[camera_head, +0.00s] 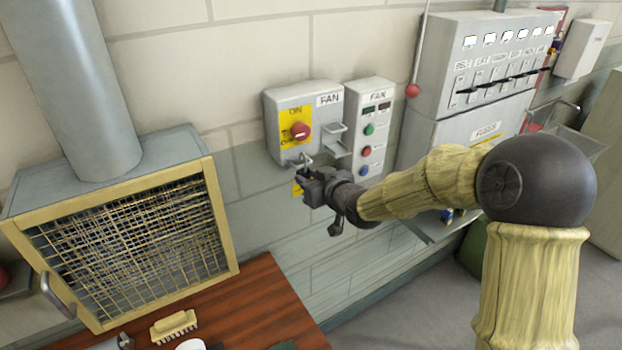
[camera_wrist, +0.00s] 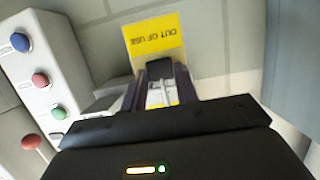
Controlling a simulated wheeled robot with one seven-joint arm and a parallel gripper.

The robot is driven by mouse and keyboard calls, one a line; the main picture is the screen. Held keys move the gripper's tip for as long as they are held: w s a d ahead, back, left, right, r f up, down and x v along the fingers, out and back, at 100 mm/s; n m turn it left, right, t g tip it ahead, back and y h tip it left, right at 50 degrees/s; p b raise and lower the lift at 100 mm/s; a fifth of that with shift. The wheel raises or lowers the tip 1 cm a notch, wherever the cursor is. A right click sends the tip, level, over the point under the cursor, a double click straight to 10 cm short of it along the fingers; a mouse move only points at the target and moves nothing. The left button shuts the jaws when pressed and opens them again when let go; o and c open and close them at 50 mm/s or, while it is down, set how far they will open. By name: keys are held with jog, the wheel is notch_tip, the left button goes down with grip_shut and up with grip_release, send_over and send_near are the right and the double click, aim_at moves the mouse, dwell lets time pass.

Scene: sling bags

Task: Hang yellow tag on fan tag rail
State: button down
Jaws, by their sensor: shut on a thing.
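The yellow tag (camera_wrist: 155,37), lettered OUT OF USE, is upside down in the wrist view, just beyond my fingertips. In the head view a small yellow part of it (camera_head: 297,189) shows beside my gripper (camera_head: 312,184), which hides the rest. My gripper is shut on the tag, just below the FAN switch box (camera_head: 283,112). A small grey bracket (camera_head: 337,141) at the box's lower right looks like the fan tag rail. I cannot tell whether the tag touches it.
A FAN button panel (camera_head: 371,125) stands close to the right, its buttons also in the wrist view (camera_wrist: 40,80). A hood with a mesh front (camera_head: 130,235) is at left above a wooden bench (camera_head: 255,300) with a brush (camera_head: 174,326). A larger switch cabinet (camera_head: 490,60) is at right.

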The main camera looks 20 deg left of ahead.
jog(key=shift+f+b, duration=0.9)
jog(key=shift+f, duration=0.25)
jog(key=c, duration=0.6)
grip_release()
jog(key=s+d, duration=0.4)
jog(key=d, duration=0.1)
jog(key=shift+s+d+b, duration=0.2)
jog(key=shift+s+b, duration=0.1)
dwell(0.6)
